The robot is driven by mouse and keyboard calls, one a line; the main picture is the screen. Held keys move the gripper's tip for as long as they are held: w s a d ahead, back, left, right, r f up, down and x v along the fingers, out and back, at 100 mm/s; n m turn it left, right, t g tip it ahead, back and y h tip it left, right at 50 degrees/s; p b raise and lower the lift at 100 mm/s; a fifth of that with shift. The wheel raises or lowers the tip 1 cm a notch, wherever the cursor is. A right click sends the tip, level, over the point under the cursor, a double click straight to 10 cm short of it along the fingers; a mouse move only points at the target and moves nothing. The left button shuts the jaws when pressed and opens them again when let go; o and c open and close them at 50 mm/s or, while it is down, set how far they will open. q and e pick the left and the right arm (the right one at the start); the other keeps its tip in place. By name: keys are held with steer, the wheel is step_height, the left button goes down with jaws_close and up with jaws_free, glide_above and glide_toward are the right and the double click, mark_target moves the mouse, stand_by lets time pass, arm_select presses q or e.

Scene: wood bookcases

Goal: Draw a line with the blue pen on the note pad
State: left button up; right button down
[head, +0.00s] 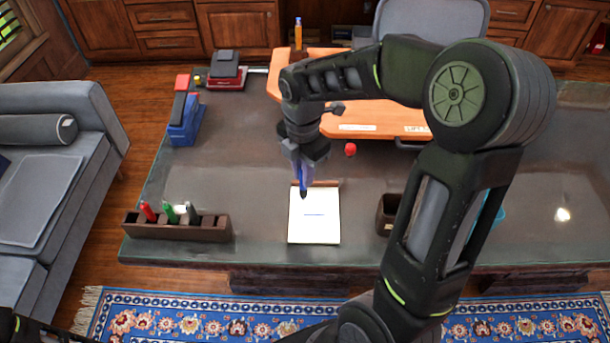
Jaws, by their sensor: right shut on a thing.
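My right gripper (303,168) is above the far edge of the pad, shut on the blue pen (303,183). The pen points down, its dark tip over the pad's upper left part; I cannot tell whether it touches the paper. My left gripper is not in view; only a dark piece of arm shows at the bottom left corner.
A wooden pen holder (177,227) with red, green and white-topped pens stands left of the pad. A dark cup (388,214) stands to the right, close to my right arm. A blue and red item (184,114), a red and black box (226,70) and an orange board (380,118) lie farther back.

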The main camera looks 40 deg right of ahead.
mark_target(304, 190)
steer(key=shift+f+b, duration=1.6)
steer(key=shift+f, duration=1.05)
steer(key=shift+f+b, duration=0.4)
steer(key=shift+f, duration=0.15)
steer(key=shift+d, duration=0.1)
steer(key=shift+s+d, duration=0.4)
steer(key=shift+d, duration=0.05)
steer(key=shift+s+d, duration=0.1)
steer(key=shift+s+d, duration=0.35)
steer(key=shift+d, duration=0.1)
steer(key=shift+s+d, duration=0.1)
steer(key=shift+s+d+p, duration=0.3)
steer(key=shift+s+d, duration=0.05)
steer(key=shift+d, duration=0.15)
